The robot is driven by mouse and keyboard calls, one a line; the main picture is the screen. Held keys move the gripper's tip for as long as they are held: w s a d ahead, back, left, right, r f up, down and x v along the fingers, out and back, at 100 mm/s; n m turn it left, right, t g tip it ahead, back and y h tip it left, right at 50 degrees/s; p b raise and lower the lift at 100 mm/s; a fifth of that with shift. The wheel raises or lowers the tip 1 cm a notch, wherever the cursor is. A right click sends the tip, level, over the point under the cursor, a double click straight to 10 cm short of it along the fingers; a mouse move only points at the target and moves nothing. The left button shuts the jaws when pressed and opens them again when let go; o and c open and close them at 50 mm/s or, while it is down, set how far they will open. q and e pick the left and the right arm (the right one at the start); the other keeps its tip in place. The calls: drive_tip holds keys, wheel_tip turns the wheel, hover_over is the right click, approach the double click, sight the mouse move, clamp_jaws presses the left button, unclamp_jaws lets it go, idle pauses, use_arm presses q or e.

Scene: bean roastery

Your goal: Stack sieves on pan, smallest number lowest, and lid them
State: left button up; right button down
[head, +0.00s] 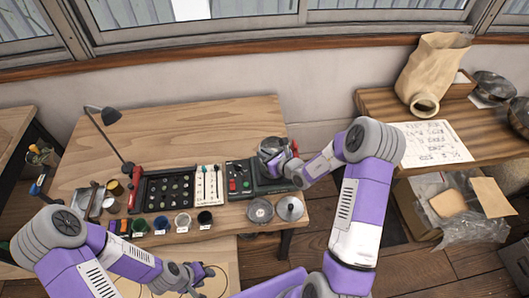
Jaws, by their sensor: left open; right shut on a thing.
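A round grey metal piece (270,146), seemingly a sieve, is at my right gripper (283,160), which is shut on it above or on a dark device at the table's right end. I cannot tell whether it rests there. Two more round metal pieces, a left one (260,211) and a right one (289,208), lie side by side near the table's front right corner. I cannot read numbers or tell sieve, pan and lid apart. My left gripper (200,275) is open and empty, low in front of the table.
The wooden table (190,118) is clear at the back. A black bean tray (166,189), a row of small cups (183,221) and a desk lamp (110,118) stand on it. A side table at right holds a paper sack (430,70), a paper sheet (432,142) and metal bowls (493,85).

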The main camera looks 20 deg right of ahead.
drive_tip(key=shift+f+b, duration=0.55)
drive_tip(key=shift+f, duration=0.55)
idle(0.6)
drive_tip(key=shift+f+b, duration=0.55)
drive_tip(key=shift+b, duration=0.1)
drive_tip(key=c, duration=1.5)
unclamp_jaws()
drive_tip(key=shift+s, duration=0.1)
drive_tip(key=shift+s+r, duration=0.1)
